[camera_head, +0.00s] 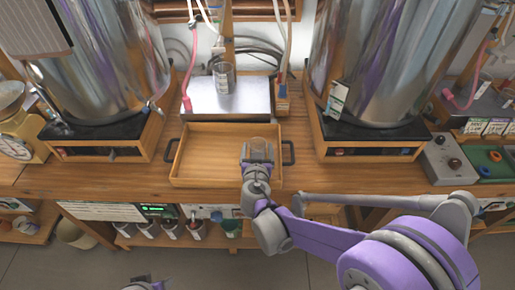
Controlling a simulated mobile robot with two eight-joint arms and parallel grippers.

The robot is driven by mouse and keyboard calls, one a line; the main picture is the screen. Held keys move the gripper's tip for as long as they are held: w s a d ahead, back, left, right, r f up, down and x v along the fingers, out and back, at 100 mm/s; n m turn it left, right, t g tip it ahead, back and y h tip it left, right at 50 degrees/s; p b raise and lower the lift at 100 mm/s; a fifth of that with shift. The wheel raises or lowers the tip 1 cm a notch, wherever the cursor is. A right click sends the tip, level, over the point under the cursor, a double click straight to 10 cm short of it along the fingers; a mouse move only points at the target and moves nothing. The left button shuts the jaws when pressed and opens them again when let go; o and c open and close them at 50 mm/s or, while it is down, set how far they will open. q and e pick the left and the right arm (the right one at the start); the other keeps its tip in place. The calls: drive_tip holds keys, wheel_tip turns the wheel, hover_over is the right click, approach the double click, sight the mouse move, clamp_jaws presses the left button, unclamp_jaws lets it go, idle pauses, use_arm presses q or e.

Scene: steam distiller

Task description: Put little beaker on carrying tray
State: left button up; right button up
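A wooden carrying tray (190,174) with two dark handles lies on the bench in the middle. My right gripper (258,150) reaches over the tray's right part, pointing away from me. A small, rounded, see-through brownish shape shows at its fingertips; it may be a little beaker, but I cannot tell for certain, nor whether the fingers are closed on it. A clear glass beaker (224,78) stands upright on the metal box behind the tray, apart from the gripper. Part of my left gripper (145,283) shows at the bottom edge, low and away from the bench; its fingers are unclear.
Two large shiny metal tanks (105,60) (375,60) on wooden stands flank the tray. The metal box (215,103) has tubes and cables above it. A grey control box (447,160) stands on the right. A lower shelf holds several containers. The tray's left part is clear.

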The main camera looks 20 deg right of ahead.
drive_tip(key=shift+r, duration=0.15)
drive_tip(key=shift+s+a+r, duration=0.1)
drive_tip(key=shift+s+r, duration=0.05)
drive_tip(key=shift+s, duration=0.1)
drive_tip(key=p+v, duration=0.2)
drive_tip(key=v, duration=0.9)
drive_tip(key=shift+s, duration=0.25)
